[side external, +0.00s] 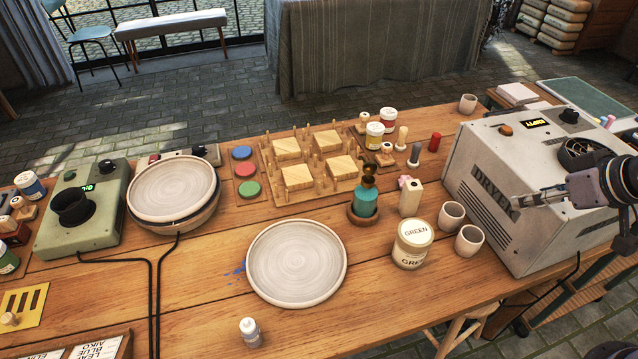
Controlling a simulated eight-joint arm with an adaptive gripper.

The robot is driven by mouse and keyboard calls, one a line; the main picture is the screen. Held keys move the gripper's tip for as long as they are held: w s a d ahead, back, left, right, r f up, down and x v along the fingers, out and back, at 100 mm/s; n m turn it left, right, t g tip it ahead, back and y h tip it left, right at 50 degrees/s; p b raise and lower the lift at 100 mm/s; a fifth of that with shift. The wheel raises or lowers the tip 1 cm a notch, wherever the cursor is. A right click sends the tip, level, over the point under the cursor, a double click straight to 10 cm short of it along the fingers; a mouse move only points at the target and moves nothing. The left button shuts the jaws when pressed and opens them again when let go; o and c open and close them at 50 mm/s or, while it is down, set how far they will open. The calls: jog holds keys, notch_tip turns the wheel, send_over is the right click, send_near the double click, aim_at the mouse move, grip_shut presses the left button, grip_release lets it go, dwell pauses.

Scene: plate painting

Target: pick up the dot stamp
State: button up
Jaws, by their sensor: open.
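My gripper (517,202) reaches in from the right edge, in front of the dryer, with its fingers pointing left. It is open, and nothing shows between its fingers. Small wooden-handled pieces that look like stamps stand behind the teal pump bottle, one at the back (362,121) and one nearer (385,155). More small stamp-like pieces (20,206) sit at the far left edge. I cannot tell which one is the dot stamp; their faces are hidden. My gripper is well apart from all of them.
The grey dryer (482,215) fills the table's right end. Cups (451,215), a green paint jar (411,246) and a teal pump bottle (364,200) stand left of it. A plate (297,262) lies at the front middle. A pegged wooden rack (326,190) lies behind.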

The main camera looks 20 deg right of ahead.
jog(key=w+r+n+g, duration=0.1)
jog(key=w+r+n, duration=0.3)
jog(key=w+n, duration=0.4)
jog(key=n+g+h, duration=0.2)
jog(key=n+g, duration=0.1)
jog(key=n, duration=1.8)
send_over(387, 146)
jog(key=s+a, duration=0.2)
jog(key=s, duration=0.2)
notch_tip(387, 146, down, 13)
jog(key=shift+w+d+r+x, duration=0.1)
jog(key=shift+w+x, duration=0.15)
jog(key=shift+x, duration=1.6)
jog(key=shift+w+d+r+x, duration=0.1)
jog(key=shift+w+x, duration=0.1)
jog(key=shift+x, duration=1.65)
jog(key=shift+w+d+r+x, duration=0.1)
jog(key=shift+w+x, duration=0.15)
jog(key=shift+x, duration=1.6)
jog(key=shift+t+h, duration=0.3)
grip_shut()
